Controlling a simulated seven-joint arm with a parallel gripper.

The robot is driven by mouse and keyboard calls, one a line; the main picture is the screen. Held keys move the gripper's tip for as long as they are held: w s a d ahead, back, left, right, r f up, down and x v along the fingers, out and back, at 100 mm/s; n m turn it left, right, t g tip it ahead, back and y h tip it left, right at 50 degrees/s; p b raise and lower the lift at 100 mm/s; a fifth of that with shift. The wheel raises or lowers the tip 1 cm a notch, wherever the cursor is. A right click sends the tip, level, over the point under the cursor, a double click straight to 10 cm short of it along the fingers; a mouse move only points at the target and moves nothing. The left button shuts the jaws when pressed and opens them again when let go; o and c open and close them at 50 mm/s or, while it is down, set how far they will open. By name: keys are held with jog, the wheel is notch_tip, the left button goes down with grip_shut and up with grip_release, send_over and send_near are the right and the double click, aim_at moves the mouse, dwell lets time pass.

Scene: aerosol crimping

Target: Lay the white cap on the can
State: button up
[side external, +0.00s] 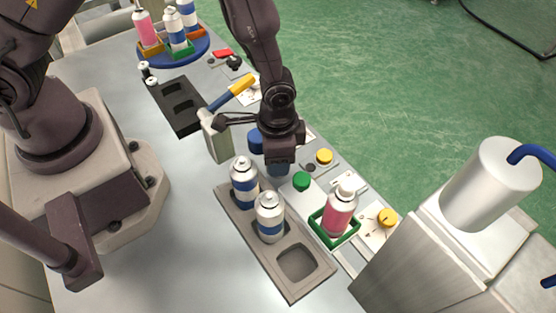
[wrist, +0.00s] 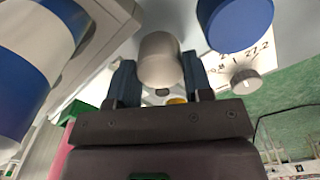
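The white cap (wrist: 160,58) shows in the wrist view between the two blue-grey fingers of my gripper (wrist: 160,82), which press on it from both sides. In the side view my gripper (side external: 279,170) hangs pointing down, just behind the grey tray; the cap is hidden there. Two blue-and-white cans (side external: 244,185) (side external: 270,222) stand upright in the tray (side external: 262,250). A blue-and-white can also fills the left of the wrist view (wrist: 28,75). A pink can (side external: 339,215) with a whitish top stands in a green square holder (side external: 334,240) right of the tray.
The tray's front pocket (side external: 297,263) is empty. A blue cap (side external: 255,140) lies left of my gripper; green (side external: 301,181) and yellow (side external: 324,156) caps lie to the right. A hammer (side external: 229,94) lies behind. A blue turntable (side external: 195,50) carries more cans. A large machine (side external: 440,240) stands front right.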

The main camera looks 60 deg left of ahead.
jog(key=shift+r, duration=0.1)
jog(key=shift+r, duration=2.4)
jog(key=shift+r, duration=0.25)
notch_tip(320, 180, up, 19)
jog(key=n, duration=0.6)
send_over(348, 185)
notch_tip(348, 185, down, 5)
jog(key=shift+f, duration=2.65)
jog(key=shift+f, duration=0.15)
